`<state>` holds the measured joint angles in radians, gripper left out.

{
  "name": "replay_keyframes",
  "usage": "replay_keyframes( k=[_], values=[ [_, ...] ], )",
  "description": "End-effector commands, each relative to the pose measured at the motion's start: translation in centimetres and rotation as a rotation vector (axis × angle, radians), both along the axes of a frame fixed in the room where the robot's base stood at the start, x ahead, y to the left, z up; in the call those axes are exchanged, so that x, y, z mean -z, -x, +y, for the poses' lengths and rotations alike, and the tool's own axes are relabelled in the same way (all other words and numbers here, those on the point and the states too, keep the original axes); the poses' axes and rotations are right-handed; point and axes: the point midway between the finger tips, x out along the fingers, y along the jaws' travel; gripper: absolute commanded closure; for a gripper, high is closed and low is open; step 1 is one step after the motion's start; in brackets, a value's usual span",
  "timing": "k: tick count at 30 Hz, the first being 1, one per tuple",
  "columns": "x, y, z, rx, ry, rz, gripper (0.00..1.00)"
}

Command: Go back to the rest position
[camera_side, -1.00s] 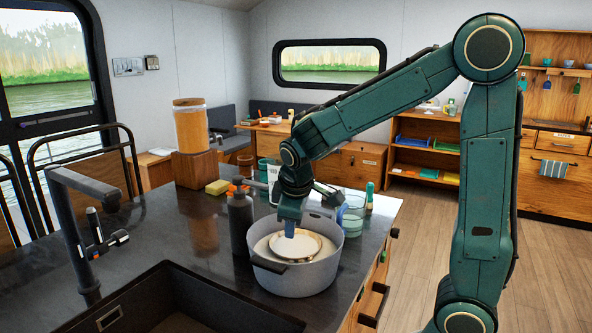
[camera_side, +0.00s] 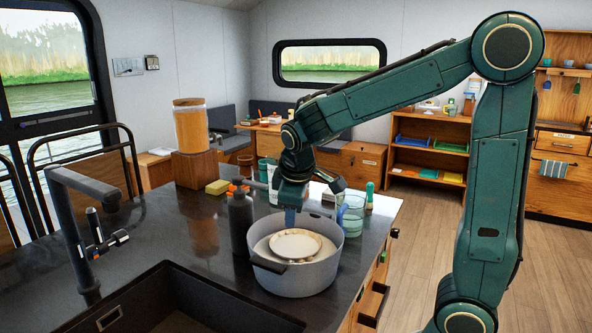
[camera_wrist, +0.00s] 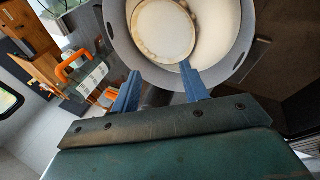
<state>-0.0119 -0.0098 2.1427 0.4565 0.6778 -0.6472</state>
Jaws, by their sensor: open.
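My gripper (camera_side: 290,217) is above the far rim of a large grey pot (camera_side: 298,279) on the dark counter. In the wrist view my gripper (camera_wrist: 159,80) shows two blue fingers spread apart with nothing between them. A pale plate with a brownish rim (camera_side: 295,244) lies inside the pot. In the wrist view the plate (camera_wrist: 163,28) shows inside the pot (camera_wrist: 120,33), beyond the fingertips. In the side view the fingers are partly hidden by the wrist and pot.
A yellow sponge (camera_side: 218,187) and a dispenser on a wooden block (camera_side: 192,168) are farther back. The sink (camera_side: 180,300) is at the front.

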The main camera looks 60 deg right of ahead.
Motion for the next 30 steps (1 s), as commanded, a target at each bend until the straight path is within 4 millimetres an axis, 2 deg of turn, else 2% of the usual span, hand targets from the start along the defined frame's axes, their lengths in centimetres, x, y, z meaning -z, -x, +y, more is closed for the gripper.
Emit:
replay_keyframes(
  k=[8, 18, 30],
  values=[
    [-1.6, 2.5, 1.4, 0.037, -0.073, -0.06, 0.55],
    [-3.7, 8.4, 4.6, 0.111, -0.234, -0.167, 0.55],
    [-4.1, 15.3, 8.1, 0.181, -0.404, -0.252, 0.55]
  ],
)
